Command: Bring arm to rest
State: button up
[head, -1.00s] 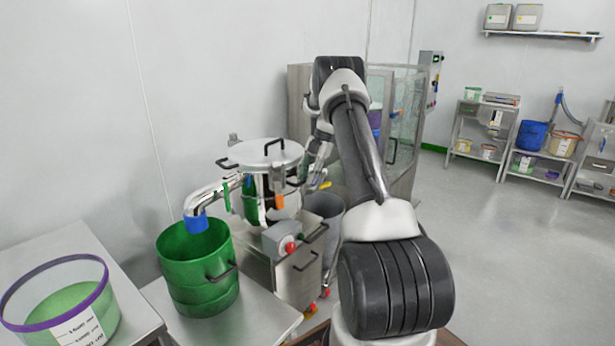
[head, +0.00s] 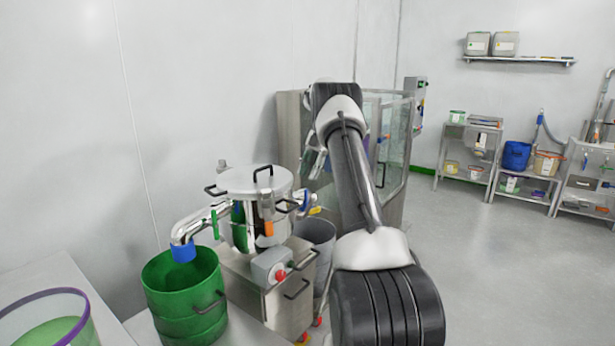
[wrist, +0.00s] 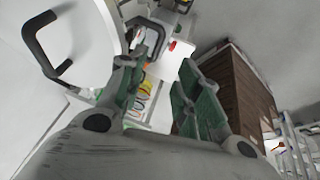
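My arm (head: 352,180) reaches up and forward across the middle of the head view, bent at the elbow. My gripper (wrist: 165,90) shows in the wrist view with its two green-padded fingers spread apart and nothing between them. In the head view the gripper is mostly hidden behind my arm, right of the steel mill's lid. In the wrist view the white lid (wrist: 75,45) with its black handle lies left of the fingers, and I cannot tell the exact gap.
The steel machine (head: 255,185) with lid and outlet pipe stands left of my arm. A green drum (head: 185,300) sits under the pipe. A grey bin (head: 318,235) and a glass-sided enclosure (head: 397,150) are close by. Open floor (head: 490,260) lies to the right.

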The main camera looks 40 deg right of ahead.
dwell(0.4)
notch_tip(320, 180, down, 6)
jog(key=s+m, duration=0.3)
jog(key=m, duration=0.8)
jog(key=s+a+r+m+t+h, duration=0.1)
jog(key=s+a+r+m, duration=0.2)
jog(key=s+a+r, duration=0.2)
jog(key=s+a+r+m+t+h, duration=0.1)
jog(key=s+a+r+m, duration=0.3)
jog(key=s+a, duration=0.8)
jog(key=s+a+r+m+t+h, duration=0.2)
jog(key=s+a+r, duration=0.6)
jog(key=s, duration=1.2)
jog(key=shift+s+a+m+h, duration=0.4)
jog(key=shift+m+h, duration=0.1)
jog(key=shift+m, duration=0.7)
